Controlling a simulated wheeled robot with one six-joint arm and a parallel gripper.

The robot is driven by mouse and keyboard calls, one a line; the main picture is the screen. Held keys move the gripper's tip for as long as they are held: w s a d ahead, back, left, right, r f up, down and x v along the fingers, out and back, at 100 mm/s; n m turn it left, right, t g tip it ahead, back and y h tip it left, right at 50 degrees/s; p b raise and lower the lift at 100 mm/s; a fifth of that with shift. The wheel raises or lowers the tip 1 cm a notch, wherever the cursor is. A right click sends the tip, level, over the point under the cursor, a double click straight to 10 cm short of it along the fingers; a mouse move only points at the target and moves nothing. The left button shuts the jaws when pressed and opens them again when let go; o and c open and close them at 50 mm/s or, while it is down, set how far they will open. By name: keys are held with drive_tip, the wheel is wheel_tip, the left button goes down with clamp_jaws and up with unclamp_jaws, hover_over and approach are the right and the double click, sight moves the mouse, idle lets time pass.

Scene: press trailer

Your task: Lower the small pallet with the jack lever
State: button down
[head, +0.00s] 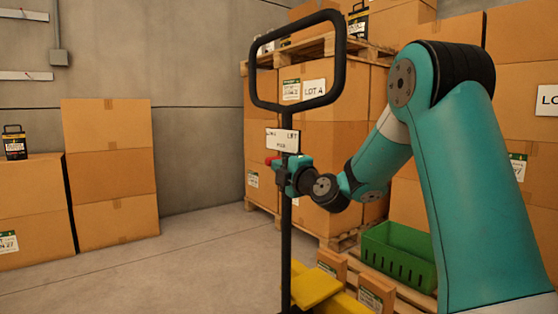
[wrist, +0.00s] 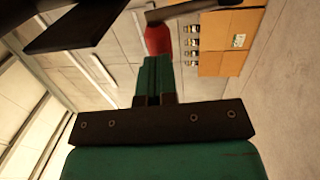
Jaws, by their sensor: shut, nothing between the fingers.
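The pallet jack's black loop handle (head: 341,62) stands on a dark upright post (head: 286,250) in the head view. A small white sign (head: 282,140) is on the post. The jack lever's red end (head: 271,160) shows just left of the post and also in the wrist view (wrist: 157,40), directly beyond my fingertips. My gripper (head: 284,162) is at the post, below the sign. Its teal fingers (wrist: 154,72) are shut and empty. I cannot tell whether they touch the lever. The small pallet (head: 400,290) is at lower right, partly hidden by my arm, with yellow jack parts (head: 318,287) beside it.
A green crate (head: 400,256) and small cartons (head: 376,293) are on the small pallet. Tall carton stacks (head: 262,145) stand behind the jack, and more cartons (head: 110,165) stand at left. The floor (head: 190,270) left of the post is clear.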

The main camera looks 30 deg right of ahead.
drive_tip(key=shift+w, duration=0.25)
drive_tip(key=shift+r, duration=0.1)
